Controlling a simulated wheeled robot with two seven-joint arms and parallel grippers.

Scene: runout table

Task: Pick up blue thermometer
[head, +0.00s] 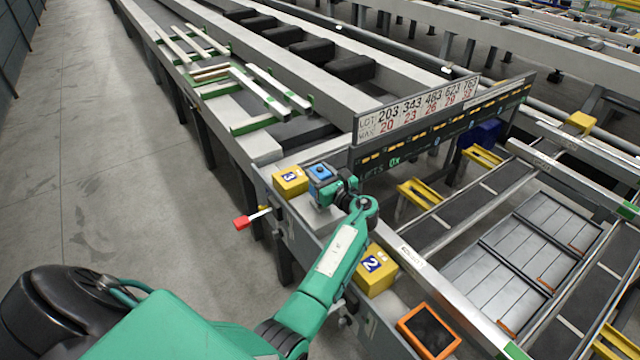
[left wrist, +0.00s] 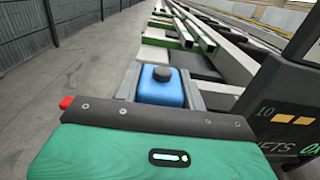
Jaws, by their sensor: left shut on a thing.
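The blue thermometer (head: 320,172) is a small blue box-shaped thing with a dark round cap. It is at the far end of my green left arm, above the grey runout table's end. My left gripper (head: 324,186) is shut on it; the fingers are mostly hidden by the wrist and by the thing itself. In the left wrist view the blue thermometer (left wrist: 161,87) stands upright just beyond the green gripper body, its lower part hidden. My right gripper is not in view.
A yellow block marked 3 (head: 290,181) sits just left of the gripper, and a yellow block marked 2 (head: 374,270) lies nearer. A red-handled lever (head: 243,222) sticks out left. A sign board (head: 412,105) stands behind. An orange-framed tablet (head: 429,331) lies at the front.

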